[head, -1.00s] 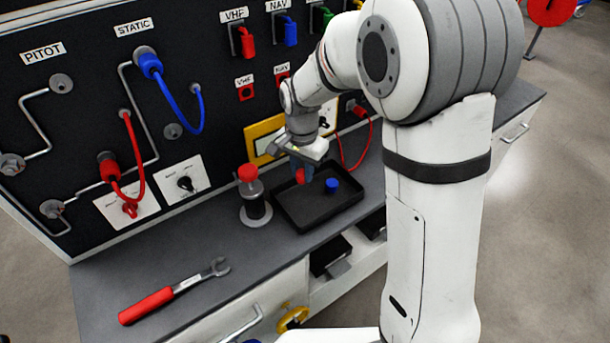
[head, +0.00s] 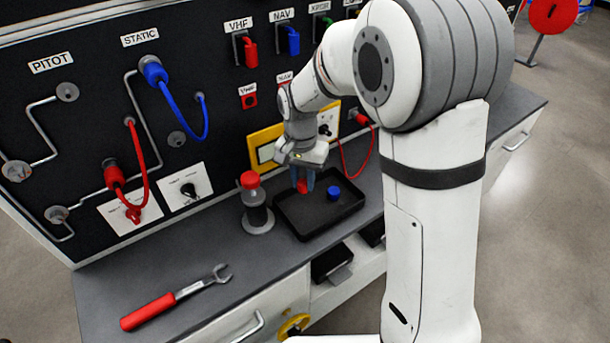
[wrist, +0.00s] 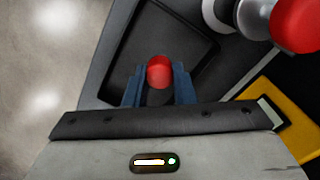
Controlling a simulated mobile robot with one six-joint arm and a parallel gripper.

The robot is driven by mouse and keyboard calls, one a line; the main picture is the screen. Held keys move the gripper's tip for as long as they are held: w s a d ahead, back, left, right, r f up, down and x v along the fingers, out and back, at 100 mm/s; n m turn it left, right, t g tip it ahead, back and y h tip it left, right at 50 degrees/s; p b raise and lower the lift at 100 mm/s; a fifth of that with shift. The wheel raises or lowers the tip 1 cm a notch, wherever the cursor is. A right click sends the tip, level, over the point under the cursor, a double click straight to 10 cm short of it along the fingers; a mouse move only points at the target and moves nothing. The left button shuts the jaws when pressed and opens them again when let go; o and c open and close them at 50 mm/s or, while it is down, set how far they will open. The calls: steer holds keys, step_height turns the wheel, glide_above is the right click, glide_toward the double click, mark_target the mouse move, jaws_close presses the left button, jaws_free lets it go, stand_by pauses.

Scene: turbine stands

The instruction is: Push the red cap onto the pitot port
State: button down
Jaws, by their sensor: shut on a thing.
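The red cap (head: 302,186) is between the blue fingers of my gripper (head: 303,181), over the left part of the black tray (head: 311,234). In the wrist view the cap (wrist: 160,72) shows as a round red top between the two fingertips (wrist: 159,82), which are shut on it. I cannot tell whether the cap still touches the tray floor. The pitot port (head: 67,92) is a bare round metal fitting on the dark panel under the PITOT label, at the upper left, well away from my gripper.
A blue cap (head: 333,192) lies in the tray. A red-topped grey post (head: 255,205) stands just left of it. Red and blue hoses (head: 205,118) loop out from the panel. A red-handled wrench (head: 175,298) lies at the front left; bench around it is clear.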

mark_target(300, 185)
steer(key=a+r+n+h, duration=0.1)
steer(key=n, duration=0.2)
steer(key=r+n+h+p, duration=0.1)
steer(key=r+n, duration=0.1)
steer(key=n, duration=0.1)
steer(key=a+r+n+h+p, duration=0.1)
steer(key=n, duration=0.1)
steer(key=shift+s+a+r+n+g+h, duration=0.25)
steer(key=shift+a+r+n+g+h, duration=0.05)
steer(key=shift+a+n, duration=0.1)
steer(key=a+r+n+t+h+p, duration=0.3)
steer(key=a+r+n+t, duration=0.75)
steer(key=n, duration=0.45)
steer(key=s+a+r+n+t+y+p, duration=0.1)
steer(key=s+a+r+n+t+y, duration=0.1)
steer(key=s+a+r+n+y, duration=0.35)
steer(key=s+a+r+n+t+y+p, duration=0.1)
steer(key=s+a+r+n+t+y, duration=0.2)
steer(key=a+y, duration=0.4)
steer(key=s+a+r+n+t+y+p, duration=0.1)
steer(key=s+a+r+n+y, duration=0.4)
steer(key=a, duration=0.3)
steer(key=shift+n+h, duration=0.25)
steer(key=shift+n, duration=0.1)
steer(key=w+a, duration=0.1)
steer(key=w+a+f, duration=0.1)
steer(key=w, duration=0.1)
steer(key=shift+a, duration=0.35)
steer(key=shift+w+a+b, duration=0.15)
steer(key=shift+b, duration=0.8)
